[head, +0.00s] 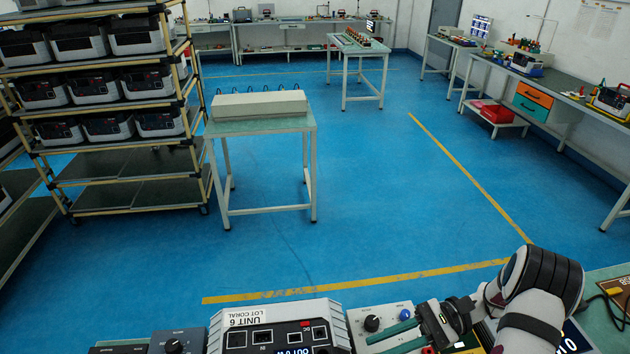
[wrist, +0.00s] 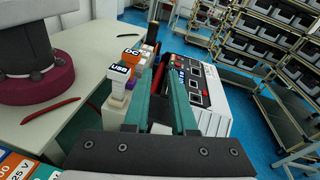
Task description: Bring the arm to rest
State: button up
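My gripper (head: 380,343) is at the bottom of the head view, low over the bench, its teal fingers pointing left. In the wrist view my gripper (wrist: 163,75) shows its two fingers apart, with a gap between them and nothing clearly held. A grey and black unit labelled "UNIT 6 LOT CORAL" (head: 255,320) sits just left of the fingertips. It also shows in the wrist view (wrist: 207,88), right of the fingers. My arm is bent at the lower right of the head view.
A grey box with a knob (head: 372,322) stands beside the unit. Connector blocks labelled USB (wrist: 120,72) and DC (wrist: 131,52) stand close left of the fingers. A rack (head: 130,115) of several units and a small table (head: 262,127) stand beyond. Blue floor (head: 370,190) is clear.

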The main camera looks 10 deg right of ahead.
jog(key=s+a+r+n+g+h, duration=0.35)
jog(key=a+r+h, duration=0.25)
jog(key=r, duration=0.2)
jog(key=s+a+r+n+t+h, duration=0.1)
jog(key=s+a+n+t+h, duration=0.1)
jog(key=s+h, duration=0.2)
jog(key=s+a+r+n+t+h, duration=0.1)
jog(key=s+a+n+t+h, duration=0.1)
jog(key=s, duration=0.6)
jog(key=shift+s+a+n+t+h, duration=0.3)
jog(key=shift+n+t+h, duration=0.45)
jog(key=shift+h, duration=0.45)
jog(key=shift+w, duration=0.1)
dwell(0.7)
